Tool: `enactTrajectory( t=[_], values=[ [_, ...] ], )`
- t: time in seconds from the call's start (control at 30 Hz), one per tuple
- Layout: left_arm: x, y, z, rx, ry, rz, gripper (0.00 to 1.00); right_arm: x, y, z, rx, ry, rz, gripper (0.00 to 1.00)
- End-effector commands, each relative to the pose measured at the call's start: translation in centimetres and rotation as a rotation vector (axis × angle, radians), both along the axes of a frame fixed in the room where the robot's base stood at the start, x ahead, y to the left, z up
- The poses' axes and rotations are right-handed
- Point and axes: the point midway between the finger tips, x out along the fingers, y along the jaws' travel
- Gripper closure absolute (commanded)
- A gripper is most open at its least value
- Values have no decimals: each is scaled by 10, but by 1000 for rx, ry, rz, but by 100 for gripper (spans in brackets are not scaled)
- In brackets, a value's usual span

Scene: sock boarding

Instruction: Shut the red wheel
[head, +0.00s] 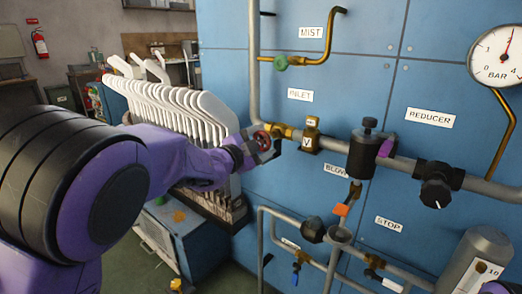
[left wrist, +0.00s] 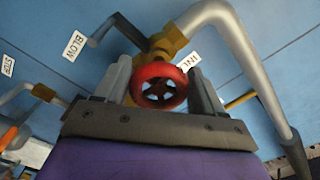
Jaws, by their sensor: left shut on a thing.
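The red wheel (left wrist: 158,86) is a small spoked handwheel on a brass valve on the pipe by the INLET label. In the left wrist view it sits between the two grey fingers of my left gripper (left wrist: 159,84), which is shut on its rim. My right gripper is not in view.
White sock boards (head: 185,100) stand in a row close behind my left arm.

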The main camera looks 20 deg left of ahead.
Motion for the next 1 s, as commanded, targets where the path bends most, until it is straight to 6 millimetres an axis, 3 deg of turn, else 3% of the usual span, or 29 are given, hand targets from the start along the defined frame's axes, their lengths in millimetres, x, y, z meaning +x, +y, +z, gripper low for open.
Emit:
enactTrajectory(
  t=[0.03,0.4,1.0],
  values=[
    [0,0,-7,41,-7,0,61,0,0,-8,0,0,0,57],
    [0,1,-4,256,-85,0,61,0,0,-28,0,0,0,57],
    [0,1,-2,333,-113,-2,61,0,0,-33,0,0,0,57]
  ],
)
